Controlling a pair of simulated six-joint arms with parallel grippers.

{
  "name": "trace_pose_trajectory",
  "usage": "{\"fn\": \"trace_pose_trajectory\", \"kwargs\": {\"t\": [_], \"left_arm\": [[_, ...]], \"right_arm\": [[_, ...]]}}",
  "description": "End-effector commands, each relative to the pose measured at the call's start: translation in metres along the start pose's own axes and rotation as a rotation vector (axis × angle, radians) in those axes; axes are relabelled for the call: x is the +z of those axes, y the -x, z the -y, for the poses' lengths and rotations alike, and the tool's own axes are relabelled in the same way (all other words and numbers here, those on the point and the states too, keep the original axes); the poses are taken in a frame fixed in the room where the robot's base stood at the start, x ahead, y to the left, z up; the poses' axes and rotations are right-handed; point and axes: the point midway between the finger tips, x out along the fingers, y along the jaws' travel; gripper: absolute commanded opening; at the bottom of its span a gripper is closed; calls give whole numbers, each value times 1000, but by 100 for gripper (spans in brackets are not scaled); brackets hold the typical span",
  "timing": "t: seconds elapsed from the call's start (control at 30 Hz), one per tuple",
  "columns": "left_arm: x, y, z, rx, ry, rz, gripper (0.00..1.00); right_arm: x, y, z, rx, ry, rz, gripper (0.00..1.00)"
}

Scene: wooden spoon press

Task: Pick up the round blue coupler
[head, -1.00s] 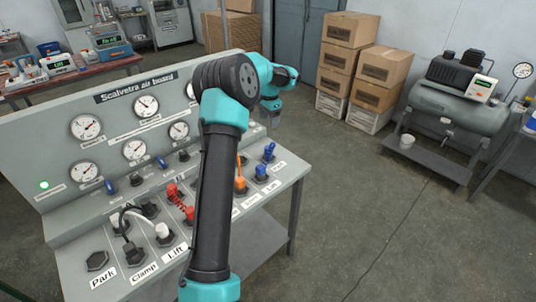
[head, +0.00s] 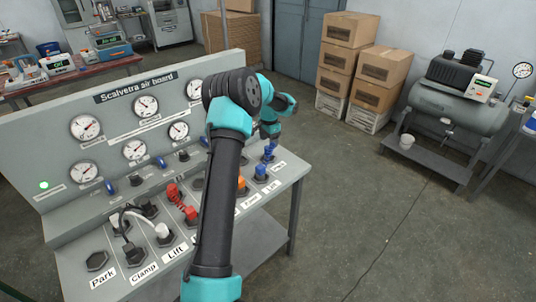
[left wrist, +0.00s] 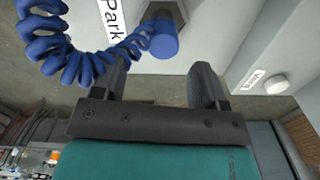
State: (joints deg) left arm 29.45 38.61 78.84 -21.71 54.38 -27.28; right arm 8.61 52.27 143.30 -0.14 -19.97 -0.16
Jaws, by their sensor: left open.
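The round blue coupler (left wrist: 165,40) sits on a dark hexagonal socket beside a "Park" label, with a blue coiled hose (left wrist: 85,62) running from it to the left. In the head view a blue coupler (head: 269,153) stands at the right end of the board's shelf. My left gripper (head: 270,137) is right above it there. In the left wrist view my left gripper (left wrist: 163,78) is open and empty. Its two fingers point toward the coupler, which lies between their lines, just beyond the tips. Whether they touch it I cannot tell. My right gripper is out of view.
Another blue coupler (head: 261,171) and an orange one (head: 241,183) stand close by. The upright gauge panel (head: 112,118) rises behind the shelf.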

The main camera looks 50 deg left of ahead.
Motion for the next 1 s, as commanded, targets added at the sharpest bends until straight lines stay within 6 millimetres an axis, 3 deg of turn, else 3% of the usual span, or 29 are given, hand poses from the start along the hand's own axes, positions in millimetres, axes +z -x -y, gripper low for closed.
{"fn": "trace_pose_trajectory", "kwargs": {"t": [0.17,0.57,1.0], "left_arm": [[0,-18,0,0,1,-1,67],[0,-21,0,0,1,-1,67],[3,-69,3,0,0,0,67]], "right_arm": [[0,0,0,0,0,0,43],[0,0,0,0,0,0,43],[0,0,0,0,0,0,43]]}}
